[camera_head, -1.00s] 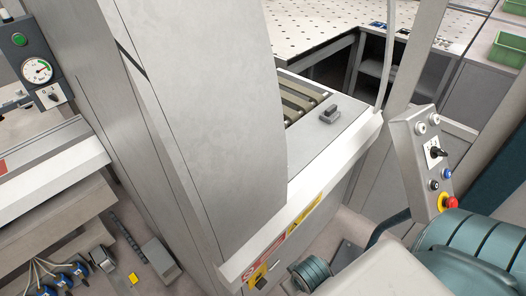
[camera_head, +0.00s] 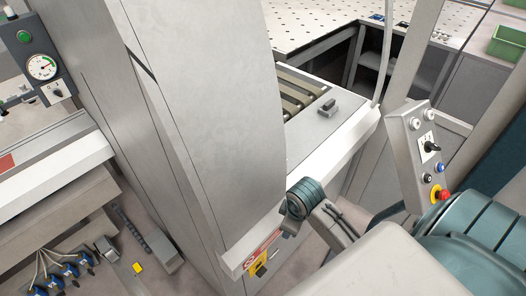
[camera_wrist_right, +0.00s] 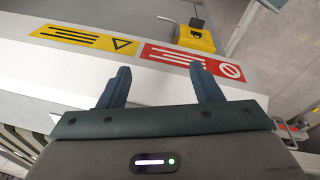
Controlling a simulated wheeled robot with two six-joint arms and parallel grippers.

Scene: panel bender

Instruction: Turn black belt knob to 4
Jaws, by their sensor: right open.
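A black knob (camera_head: 431,147) on a white dial plate sits on the grey control box (camera_head: 412,165) at the right. Another black knob (camera_head: 57,92) sits below the round gauge at the far left. A yellow switch with a black handle (camera_head: 261,270) is low on the machine front, and it shows in the right wrist view (camera_wrist_right: 195,40). I cannot tell which is the belt knob, nor read any numbers. My right gripper (camera_wrist_right: 160,86) is open and empty, over the white beam near the yellow and red labels. Its fingers are not clear in the head view. My left gripper is out of view.
The control box also carries several buttons and a red emergency stop (camera_head: 440,196), close to my right arm. A tall grey machine column (camera_head: 205,100) fills the middle. A perforated table (camera_head: 305,22) and a green bin (camera_head: 508,42) are at the back.

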